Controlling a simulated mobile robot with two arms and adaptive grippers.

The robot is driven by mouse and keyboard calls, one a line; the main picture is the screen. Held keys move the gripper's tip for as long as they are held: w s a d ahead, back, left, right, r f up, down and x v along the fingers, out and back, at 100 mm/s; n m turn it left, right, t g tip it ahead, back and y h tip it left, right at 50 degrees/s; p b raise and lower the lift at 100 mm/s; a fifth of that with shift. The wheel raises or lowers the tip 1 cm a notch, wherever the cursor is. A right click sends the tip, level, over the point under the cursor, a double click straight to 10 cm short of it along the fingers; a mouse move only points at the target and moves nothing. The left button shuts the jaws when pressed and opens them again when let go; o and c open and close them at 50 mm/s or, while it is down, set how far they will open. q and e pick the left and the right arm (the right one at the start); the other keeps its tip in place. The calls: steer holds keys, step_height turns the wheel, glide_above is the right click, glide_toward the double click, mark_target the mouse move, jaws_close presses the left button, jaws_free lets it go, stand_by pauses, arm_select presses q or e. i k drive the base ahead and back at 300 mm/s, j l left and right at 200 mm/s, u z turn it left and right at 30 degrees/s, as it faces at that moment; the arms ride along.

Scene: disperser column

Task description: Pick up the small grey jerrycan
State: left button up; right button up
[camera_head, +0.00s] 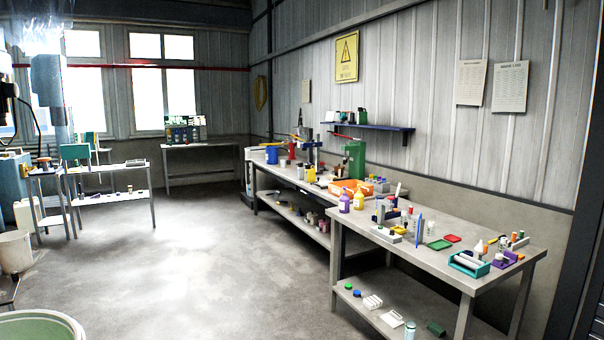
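I cannot make out a small grey jerrycan with certainty. A pale, off-white can-shaped container (26,214) stands low at the far left, beside a small metal table; its details are too small to tell. A larger green can (354,160) stands at the back of the long bench along the right wall. Small containers sit on the blue wall shelf (380,127), among them a green one (361,115). Neither of my grippers is in view.
Two grey benches, the nearer one (455,262) holding many small items, line the right wall. A tall machine (47,80) is at upper left. The middle floor (200,265) is clear.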

mark_target(301, 170)
steer(key=i+u, duration=0.25)
steer(key=i, duration=4.6)
steer(key=i+j, duration=0.15)
steer(key=i, duration=2.25)
steer(key=l+z, duration=0.05)
